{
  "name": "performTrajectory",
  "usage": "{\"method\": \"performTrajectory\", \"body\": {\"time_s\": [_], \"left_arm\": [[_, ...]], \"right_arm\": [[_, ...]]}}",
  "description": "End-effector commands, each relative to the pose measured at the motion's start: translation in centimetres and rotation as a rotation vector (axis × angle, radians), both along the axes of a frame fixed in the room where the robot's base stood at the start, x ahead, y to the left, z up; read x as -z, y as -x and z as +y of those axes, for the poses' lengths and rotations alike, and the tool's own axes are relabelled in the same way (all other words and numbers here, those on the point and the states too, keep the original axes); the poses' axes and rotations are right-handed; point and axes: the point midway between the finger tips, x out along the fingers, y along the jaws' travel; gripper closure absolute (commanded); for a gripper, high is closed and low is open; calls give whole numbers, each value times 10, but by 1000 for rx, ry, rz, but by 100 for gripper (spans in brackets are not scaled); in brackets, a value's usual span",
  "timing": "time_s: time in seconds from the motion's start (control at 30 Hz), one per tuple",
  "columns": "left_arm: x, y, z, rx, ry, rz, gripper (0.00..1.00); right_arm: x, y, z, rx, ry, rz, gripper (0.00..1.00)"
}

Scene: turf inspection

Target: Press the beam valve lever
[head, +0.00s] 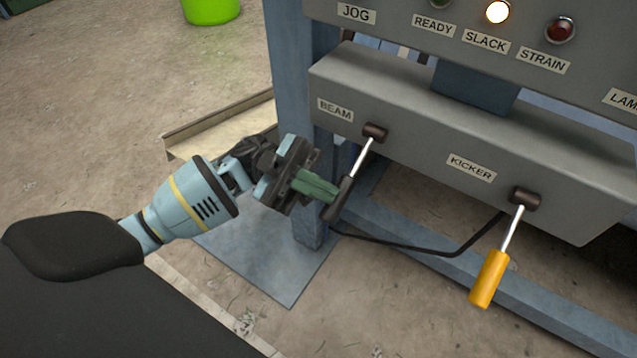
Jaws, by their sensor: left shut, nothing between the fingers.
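The beam valve lever (361,166) comes out of a dark pivot under the BEAM label on a grey valve box (420,110). It has a metal rod and a dark handle, and it slants down and to the left. My left gripper (334,193) is shut and empty, with its green fingertips at the lever's dark handle. I cannot tell whether the fingertips touch the handle. Part of the handle is hidden behind the fingers. My right gripper is not in view.
The kicker lever (489,278) with an orange handle hangs to the right. A dark cable (430,251) loops below the box. Above is a panel with a lit SLACK lamp (497,12). A blue post (287,60) stands behind my gripper. A green bucket (211,10) is at the back left.

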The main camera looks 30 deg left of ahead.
Motion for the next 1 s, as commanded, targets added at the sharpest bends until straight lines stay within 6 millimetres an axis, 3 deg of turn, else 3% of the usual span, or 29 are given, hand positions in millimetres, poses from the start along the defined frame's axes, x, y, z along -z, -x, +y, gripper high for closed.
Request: {"method": "performTrajectory", "body": {"time_s": [0.23,0.5,0.7,1.0], "left_arm": [[-8,2,0,-2,-2,0,100],[-44,11,1,-4,-1,-4,100],[-13,-2,39,-7,-3,4,100],[7,-13,78,-5,-1,3,100]], "right_arm": [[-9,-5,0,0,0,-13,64],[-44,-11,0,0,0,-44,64],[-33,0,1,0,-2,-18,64],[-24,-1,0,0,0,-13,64]]}}
